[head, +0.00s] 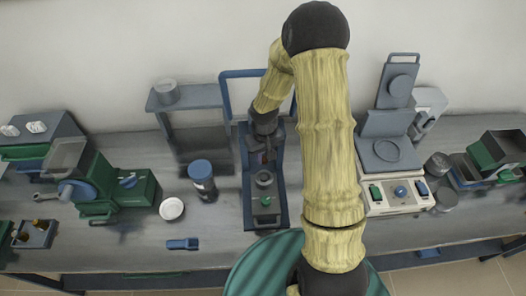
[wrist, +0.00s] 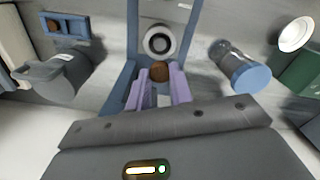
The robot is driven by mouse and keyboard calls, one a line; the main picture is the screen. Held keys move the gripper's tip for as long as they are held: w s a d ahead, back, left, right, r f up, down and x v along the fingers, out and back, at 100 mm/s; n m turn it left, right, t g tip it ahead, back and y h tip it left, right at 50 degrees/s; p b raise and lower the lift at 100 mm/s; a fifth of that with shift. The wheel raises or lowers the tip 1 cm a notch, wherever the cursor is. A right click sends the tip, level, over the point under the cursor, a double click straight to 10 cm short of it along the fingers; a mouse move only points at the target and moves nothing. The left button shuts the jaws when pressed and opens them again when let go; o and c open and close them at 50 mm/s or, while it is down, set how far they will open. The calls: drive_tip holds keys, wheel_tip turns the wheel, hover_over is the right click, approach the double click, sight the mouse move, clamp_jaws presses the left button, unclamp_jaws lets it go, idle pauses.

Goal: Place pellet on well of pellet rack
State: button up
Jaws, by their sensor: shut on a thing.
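My gripper (wrist: 160,84) is shut on a small round brown pellet (wrist: 160,71), held between the two lilac fingertips in the wrist view. It is over the blue press frame (wrist: 131,78), just beside a pale ring-shaped die (wrist: 159,40). In the head view my gripper (head: 264,150) is above the press base (head: 252,199), and the pellet is too small to make out. A small blue block (wrist: 75,30), apparently the pellet rack, lies at upper left in the wrist view with a brown round spot in it. My arm seems to hide it in the head view.
A blue-capped jar (head: 202,180) and a white dish (head: 171,208) stand left of the press. A grey handled vessel (wrist: 55,78) stands near the rack in the wrist view. A balance-like device (head: 395,195) is to the right. Bench room lies left of the press.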

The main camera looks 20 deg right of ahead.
drive_tip(key=w+m, duration=0.1)
drive_tip(key=w+f+m+b, duration=0.1)
drive_tip(key=shift+w+b, duration=0.3)
drive_tip(key=shift+w, duration=0.1)
drive_tip(key=shift+s+a+f, duration=0.1)
drive_tip(key=shift+s, duration=0.05)
idle(0.5)
